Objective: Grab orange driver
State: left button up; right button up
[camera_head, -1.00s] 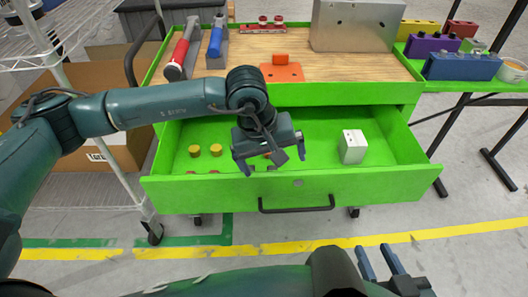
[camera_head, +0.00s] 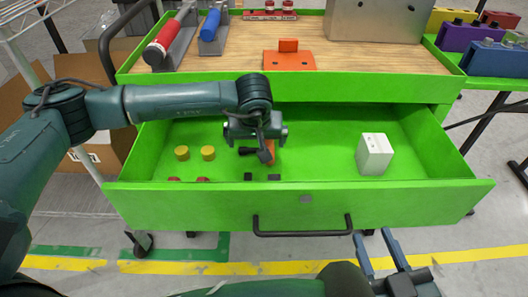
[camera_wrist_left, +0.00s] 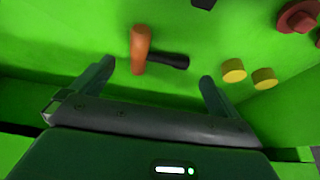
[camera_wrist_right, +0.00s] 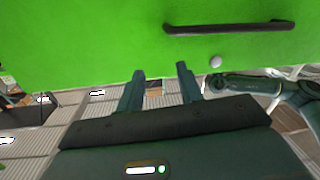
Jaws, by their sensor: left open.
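The orange driver (camera_head: 271,152) lies in the open green drawer (camera_head: 310,200), partly hidden behind my left gripper (camera_head: 261,178) in the head view. The left wrist view shows its orange handle (camera_wrist_left: 140,48) and dark black end (camera_wrist_left: 170,60) on the drawer floor. My left gripper reaches down into the drawer. Its fingers are spread wide and empty, with the driver ahead of and between them in the wrist view, apart from both. My right gripper (camera_head: 378,245) is open and empty, low in front of the drawer; its spread fingers (camera_wrist_right: 160,85) also show in the right wrist view.
Yellow discs (camera_head: 207,153) and red parts lie at the drawer's left; a white block (camera_head: 374,154) stands at its right. The drawer front with its black handle (camera_head: 302,232) is a raised edge. An orange bracket (camera_head: 289,58) sits on the wooden top above.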

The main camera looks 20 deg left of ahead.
aim_at(256, 157)
pick_arm(q)
jog(key=b+x, duration=0.1)
jog(key=x, duration=0.4)
jog(key=shift+w+a+b, duration=0.1)
jog(key=shift+a+b, duration=0.05)
jog(key=shift+b, duration=0.2)
jog(key=shift+w+f, duration=0.1)
jog(key=shift+f, duration=0.1)
pick_arm(e)
jog(key=shift+s+a+n+t+y, duration=0.1)
jog(key=shift+a+n+t+y, duration=0.35)
jog(key=shift+y, duration=0.25)
pick_arm(q)
jog(key=shift+c, duration=0.2)
jog(key=c, duration=0.8)
